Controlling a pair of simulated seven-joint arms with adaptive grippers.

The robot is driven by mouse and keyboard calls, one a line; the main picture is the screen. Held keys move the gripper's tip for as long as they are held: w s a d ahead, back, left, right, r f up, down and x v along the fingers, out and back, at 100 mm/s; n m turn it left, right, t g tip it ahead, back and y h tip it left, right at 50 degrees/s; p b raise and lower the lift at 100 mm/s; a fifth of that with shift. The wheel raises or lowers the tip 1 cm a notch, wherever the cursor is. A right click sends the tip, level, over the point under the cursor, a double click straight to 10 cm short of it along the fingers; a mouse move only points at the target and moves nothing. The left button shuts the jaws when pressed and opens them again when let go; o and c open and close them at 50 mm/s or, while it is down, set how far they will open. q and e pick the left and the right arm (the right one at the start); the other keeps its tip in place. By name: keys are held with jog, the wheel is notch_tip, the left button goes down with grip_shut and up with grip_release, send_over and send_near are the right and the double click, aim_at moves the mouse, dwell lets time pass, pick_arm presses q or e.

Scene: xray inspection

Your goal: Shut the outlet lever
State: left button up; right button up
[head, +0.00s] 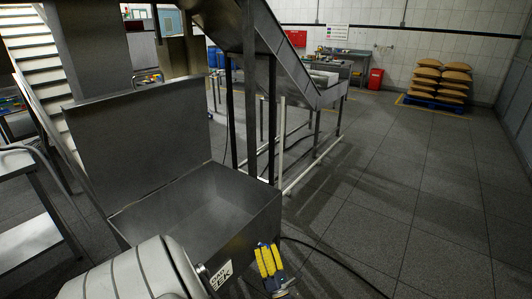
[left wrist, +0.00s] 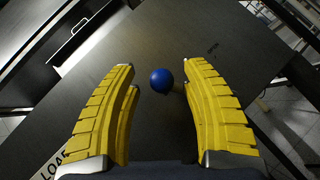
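The outlet lever shows in the left wrist view as a round blue knob (left wrist: 162,80) on a short pale stem, in front of a dark grey metal face. My left gripper (left wrist: 160,66) has its two ridged yellow fingers spread wide, one on each side of the knob, with visible gaps on both sides. Nothing is held. In the head view my left gripper (head: 268,250) is beside the right front side of the open metal bin (head: 255,215). The lever cannot be made out there. My right gripper is not in view.
A white label (head: 221,273) is on the bin's front. An inclined conveyor (head: 285,55) and its legs stand behind the bin. A dark cable (head: 335,262) lies on the floor. A table (head: 25,160) is at the left. The floor to the right is clear up to stacked sacks (head: 440,80).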

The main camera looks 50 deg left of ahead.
pick_arm(q)
jog(key=shift+d+f, duration=0.1)
jog(key=v, duration=1.1)
jog(key=shift+d+f, duration=0.25)
jog(key=shift+s, duration=0.1)
dwell(0.4)
